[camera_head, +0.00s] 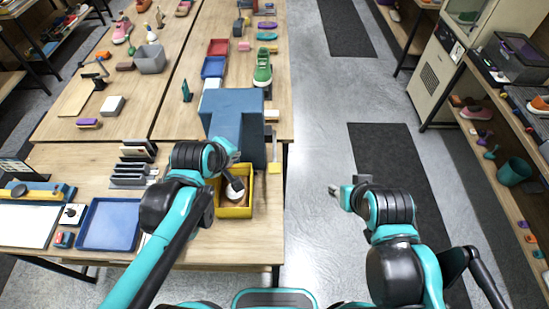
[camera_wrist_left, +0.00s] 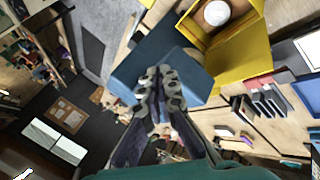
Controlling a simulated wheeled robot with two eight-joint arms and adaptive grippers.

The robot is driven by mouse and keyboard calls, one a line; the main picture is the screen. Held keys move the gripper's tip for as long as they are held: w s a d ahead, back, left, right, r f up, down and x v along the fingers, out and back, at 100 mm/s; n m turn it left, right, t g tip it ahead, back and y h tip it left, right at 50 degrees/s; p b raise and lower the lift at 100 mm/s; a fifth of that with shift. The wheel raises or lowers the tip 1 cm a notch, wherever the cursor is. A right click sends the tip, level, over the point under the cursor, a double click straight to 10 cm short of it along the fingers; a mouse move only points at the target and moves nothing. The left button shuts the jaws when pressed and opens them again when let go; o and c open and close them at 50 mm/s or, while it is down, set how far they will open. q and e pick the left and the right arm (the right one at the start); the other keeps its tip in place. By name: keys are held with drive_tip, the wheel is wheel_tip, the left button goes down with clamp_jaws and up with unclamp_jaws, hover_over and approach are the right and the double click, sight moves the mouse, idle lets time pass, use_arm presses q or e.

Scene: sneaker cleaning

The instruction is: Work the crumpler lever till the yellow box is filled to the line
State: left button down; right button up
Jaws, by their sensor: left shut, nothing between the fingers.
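The blue crumpler (camera_head: 232,103) stands on the table, a big block with a stepped front. The open yellow box (camera_head: 236,211) sits at its foot, and also shows in the left wrist view (camera_wrist_left: 241,56). A white rounded wad (camera_wrist_left: 216,12) lies inside it; the fill line cannot be made out. A thin upright piece with a yellow end (camera_head: 274,168) is at the crumpler's right side; I cannot tell if it is the lever. My left gripper (camera_head: 236,188) is shut and empty, in front of the crumpler; its fingertips (camera_wrist_left: 166,72) overlap the blue body. My right gripper (camera_head: 335,190) is over the floor, right of the table.
A blue tray (camera_head: 110,224) and a dark slotted rack (camera_head: 130,174) stand left of the yellow box. A green shoe (camera_head: 262,68) and a grey bin (camera_head: 150,59) are farther back. The aisle right of the table is clear, with dark mats (camera_head: 400,185).

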use_arm(q)
drive_tip(key=w+d+f+n+h, duration=0.1)
drive_tip(key=w+d+f+n, duration=0.1)
drive_tip(key=w+d+n, duration=0.3)
drive_tip(key=n+h, duration=0.1)
drive_tip(key=n, duration=0.6)
hover_over(274, 164)
drive_tip(key=f, duration=0.4)
drive_tip(key=shift+w+f, duration=0.1)
drive_tip(key=shift+w, duration=0.25)
drive_tip(key=shift+f, duration=0.1)
drive_tip(key=f+b, duration=0.2)
drive_tip(key=f, duration=0.1)
drive_tip(key=f+b, duration=0.5)
drive_tip(key=shift+s+f, duration=0.25)
drive_tip(key=shift+f, duration=0.05)
drive_tip(key=shift+f+b, duration=0.45)
drive_tip(key=shift+b, duration=0.1)
